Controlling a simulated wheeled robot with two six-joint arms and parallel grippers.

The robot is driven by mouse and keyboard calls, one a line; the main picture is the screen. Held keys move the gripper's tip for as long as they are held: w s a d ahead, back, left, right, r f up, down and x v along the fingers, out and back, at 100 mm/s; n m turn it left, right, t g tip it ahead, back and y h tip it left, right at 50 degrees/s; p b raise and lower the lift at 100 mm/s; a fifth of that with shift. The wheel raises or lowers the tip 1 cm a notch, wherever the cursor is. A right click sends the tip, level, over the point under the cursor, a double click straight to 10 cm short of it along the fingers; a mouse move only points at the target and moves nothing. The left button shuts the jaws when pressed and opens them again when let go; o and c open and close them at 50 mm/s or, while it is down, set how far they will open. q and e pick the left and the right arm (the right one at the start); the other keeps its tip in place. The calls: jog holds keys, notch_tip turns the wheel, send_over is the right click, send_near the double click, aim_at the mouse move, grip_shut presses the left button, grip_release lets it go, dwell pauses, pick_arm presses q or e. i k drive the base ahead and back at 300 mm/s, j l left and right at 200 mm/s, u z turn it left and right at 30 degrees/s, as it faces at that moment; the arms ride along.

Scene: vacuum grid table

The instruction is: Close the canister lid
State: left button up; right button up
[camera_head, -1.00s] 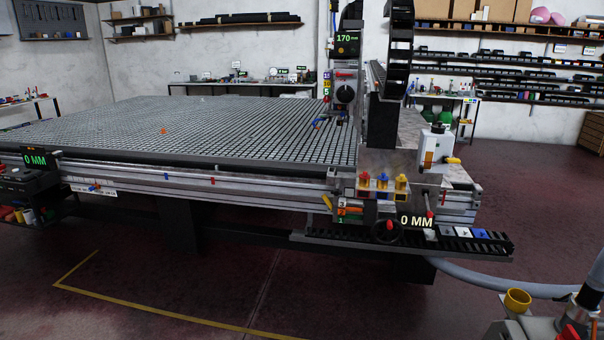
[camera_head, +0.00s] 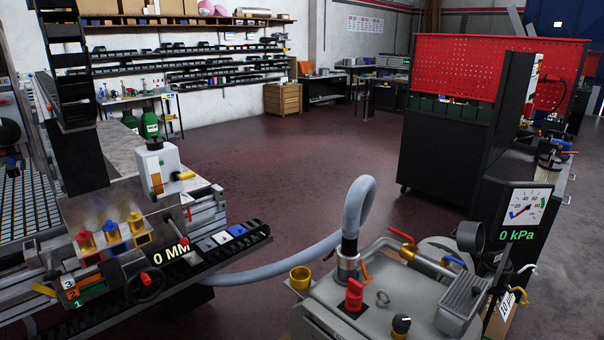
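Neither of my grippers is in view. A grey machine (camera_head: 385,298) stands at the lower right, with a hose fitting, a pipe with a red-handled valve, and a red knob (camera_head: 354,295) on top. A rounded grey part (camera_head: 432,250), partly hidden by the pipe, may be the canister or its lid; I cannot tell if it is open. A small clear jar with a dark top (camera_head: 548,160) stands behind the gauge panel. A yellow cup (camera_head: 300,279) sits at the machine's left corner.
A gauge (camera_head: 524,207) reading 0 kPa stands on the right. A grey hose (camera_head: 360,205) loops up from the machine and runs left to the grid table's rail (camera_head: 215,255). A red pegboard cabinet (camera_head: 490,75) is behind. The floor between is clear.

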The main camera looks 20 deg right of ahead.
aim_at(471, 236)
jog(key=i+j+z, duration=0.2)
jog(key=z, duration=0.25)
jog(key=i+j+z, duration=0.3)
jog(key=z, duration=0.2)
jog(key=i+j+z, duration=0.15)
jog(key=j+z, duration=0.3)
jog(key=i+j+z, duration=0.1)
jog(key=j+z, duration=0.35)
